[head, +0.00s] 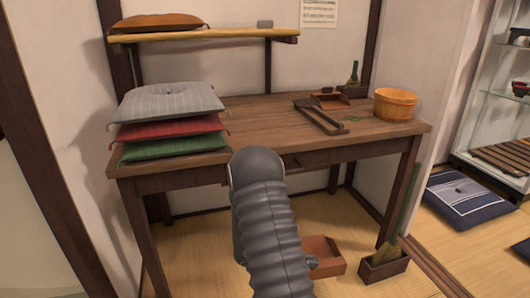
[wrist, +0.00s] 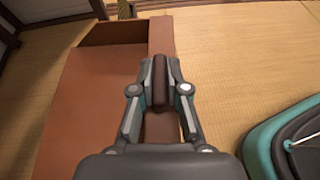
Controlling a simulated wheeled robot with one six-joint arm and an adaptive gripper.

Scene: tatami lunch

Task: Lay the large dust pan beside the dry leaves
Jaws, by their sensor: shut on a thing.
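The large dust pan (head: 328,262) is reddish brown and low over the tatami below the desk, partly hidden behind my arm in the head view. In the wrist view the large dust pan (wrist: 85,100) fills the left side. My gripper (wrist: 160,85) is shut on its dark brown handle part. I cannot tell whether the pan touches the floor. A few small greenish bits (head: 355,119), possibly the dry leaves, lie on the desk top at the right; they are too small to be sure.
The wooden desk (head: 255,122) carries stacked cushions (head: 170,125) at left, a long dark wooden tool (head: 320,115), a smaller dust pan (head: 330,101) and a wooden tub (head: 395,103). A broom stands in a dark box (head: 384,266) right of the large pan. Tatami at front right is clear.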

